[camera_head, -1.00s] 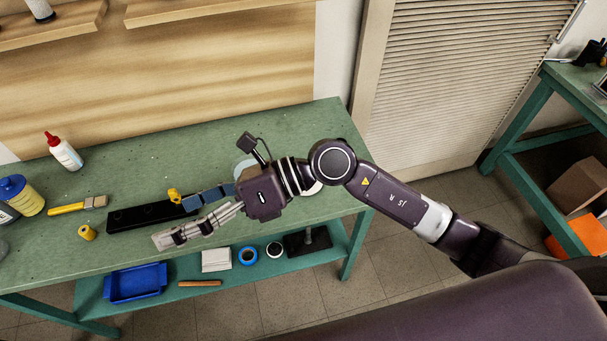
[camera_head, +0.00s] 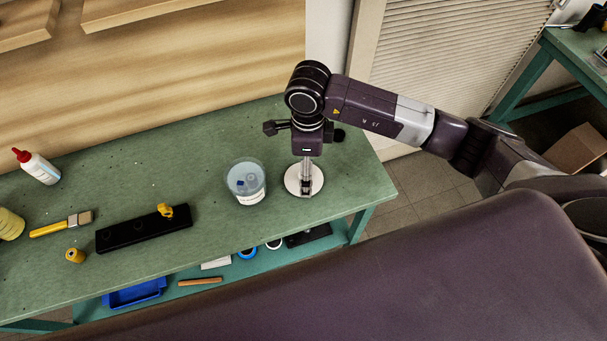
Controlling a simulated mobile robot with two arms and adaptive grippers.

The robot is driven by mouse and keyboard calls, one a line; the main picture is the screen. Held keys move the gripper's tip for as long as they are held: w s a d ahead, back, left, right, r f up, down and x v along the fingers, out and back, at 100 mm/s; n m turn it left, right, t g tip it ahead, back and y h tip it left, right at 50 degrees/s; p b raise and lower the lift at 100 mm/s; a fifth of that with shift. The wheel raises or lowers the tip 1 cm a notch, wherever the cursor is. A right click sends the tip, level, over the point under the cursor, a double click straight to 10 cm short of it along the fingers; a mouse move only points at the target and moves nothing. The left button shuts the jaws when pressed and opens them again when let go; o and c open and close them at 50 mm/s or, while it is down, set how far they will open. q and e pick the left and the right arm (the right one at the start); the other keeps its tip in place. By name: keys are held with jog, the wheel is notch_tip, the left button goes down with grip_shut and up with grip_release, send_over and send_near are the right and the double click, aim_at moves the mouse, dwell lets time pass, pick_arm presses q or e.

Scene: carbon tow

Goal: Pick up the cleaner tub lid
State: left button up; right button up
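The cleaner tub lid (camera_head: 291,181) appears as a flat white disc on the green workbench, just right of the tub. The clear cleaner tub (camera_head: 246,182) stands uncovered, with a pale label and blue contents. My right gripper (camera_head: 306,190) points straight down over the lid, its fingertips at the lid's middle. The fingers are seen nearly edge-on, so I cannot tell whether they touch or grasp it. They hide part of the lid's centre. My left gripper is not in view.
On the workbench (camera_head: 205,220) are a black bar-shaped holder (camera_head: 140,228) with a yellow piece on it, a yellow roll (camera_head: 75,255), a brush (camera_head: 62,224) and a red-capped bottle (camera_head: 38,167). The bench is clear right of the lid.

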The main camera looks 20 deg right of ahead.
notch_tip(320, 180, down, 2)
jog(key=shift+w+a+f+p, duration=0.15)
jog(key=shift+p, duration=0.55)
notch_tip(320, 180, down, 2)
jog(key=shift+w+f, duration=0.1)
jog(key=c, duration=1)
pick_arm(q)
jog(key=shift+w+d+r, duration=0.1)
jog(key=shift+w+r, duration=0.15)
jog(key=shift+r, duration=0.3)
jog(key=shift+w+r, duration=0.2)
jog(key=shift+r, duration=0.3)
pick_arm(e)
jog(key=shift+c, duration=1)
jog(key=shift+f, duration=0.1)
jog(key=shift+c, duration=0.2)
